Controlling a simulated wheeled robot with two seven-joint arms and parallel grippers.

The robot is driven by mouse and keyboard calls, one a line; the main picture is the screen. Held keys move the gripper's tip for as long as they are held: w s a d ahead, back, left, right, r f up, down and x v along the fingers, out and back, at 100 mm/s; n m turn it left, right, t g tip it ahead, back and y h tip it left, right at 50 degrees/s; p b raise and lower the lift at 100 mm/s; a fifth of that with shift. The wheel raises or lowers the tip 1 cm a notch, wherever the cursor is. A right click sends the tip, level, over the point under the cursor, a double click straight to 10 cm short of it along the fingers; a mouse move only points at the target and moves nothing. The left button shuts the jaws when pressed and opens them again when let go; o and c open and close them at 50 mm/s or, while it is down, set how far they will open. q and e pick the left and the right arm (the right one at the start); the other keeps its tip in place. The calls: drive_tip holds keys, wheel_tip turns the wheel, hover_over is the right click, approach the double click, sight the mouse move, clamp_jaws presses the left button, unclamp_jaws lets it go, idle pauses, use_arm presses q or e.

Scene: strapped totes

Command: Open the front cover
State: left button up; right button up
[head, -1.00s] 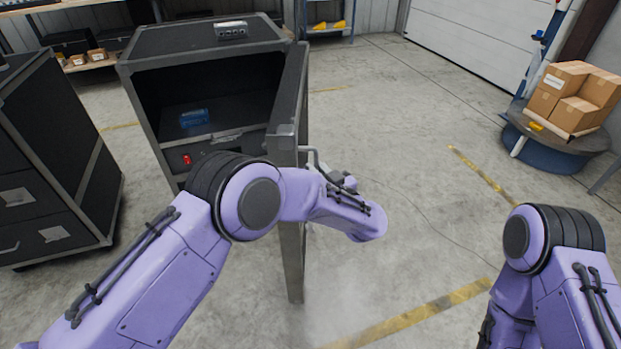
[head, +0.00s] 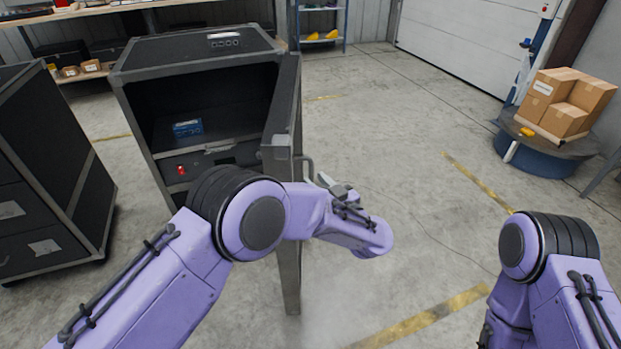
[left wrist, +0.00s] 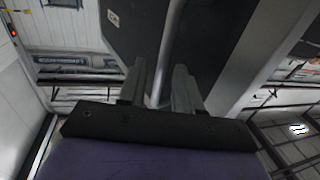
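The front cover (head: 287,100) of the black case (head: 190,58) stands swung wide open on the case's right side, seen nearly edge-on. The case's interior shows, with a blue box (head: 187,127) on its shelf. A grey bar handle (head: 309,166) is on the cover's outer face; it also shows in the left wrist view (left wrist: 172,45). My left gripper (head: 332,183) is beside the handle. In the left wrist view its fingers (left wrist: 159,85) are apart, with the bar seen between them and gaps beside it. My right arm is at the lower right; its gripper is out of view.
A dark drawer cabinet (head: 50,170) stands left of the case. A round blue stand (head: 545,160) with cardboard boxes (head: 565,100) is at the right. The floor right of the cover is clear, with yellow tape lines.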

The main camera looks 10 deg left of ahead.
use_arm(q)
drive_tip(key=b+v, duration=0.1)
drive_tip(key=v, duration=0.6)
drive_tip(key=shift+s+d+b, duration=0.15)
drive_tip(key=shift+s+b, duration=0.05)
drive_tip(key=shift+b, duration=0.15)
clamp_jaws()
drive_tip(key=s+a+f+m+t+h, duration=0.1)
drive_tip(key=a+f+m+h, duration=0.2)
drive_tip(key=f, duration=0.4)
drive_tip(key=s+a+f+h, duration=0.1)
drive_tip(key=a+f+h, duration=0.35)
drive_tip(key=f, duration=0.25)
drive_tip(key=s+a+f+g+h+p, duration=0.1)
drive_tip(key=s+a+f+g+h, duration=0.3)
drive_tip(key=a, duration=0.6)
drive_tip(key=w+a+r+n+t+h+p, duration=0.2)
drive_tip(key=a+r+n+t+h+p, duration=0.25)
drive_tip(key=a+r, duration=0.6)
drive_tip(key=s+r+n+h+p, duration=0.1)
drive_tip(key=s+r+h+p, duration=0.1)
drive_tip(key=s+r+h, duration=0.5)
drive_tip(key=w+d, duration=0.7)
drive_tip(key=d, duration=0.2)
drive_tip(key=shift+w+d+f+g, duration=0.25)
drive_tip(key=shift+w+d+g, duration=0.05)
drive_tip(key=shift+w+g, duration=0.05)
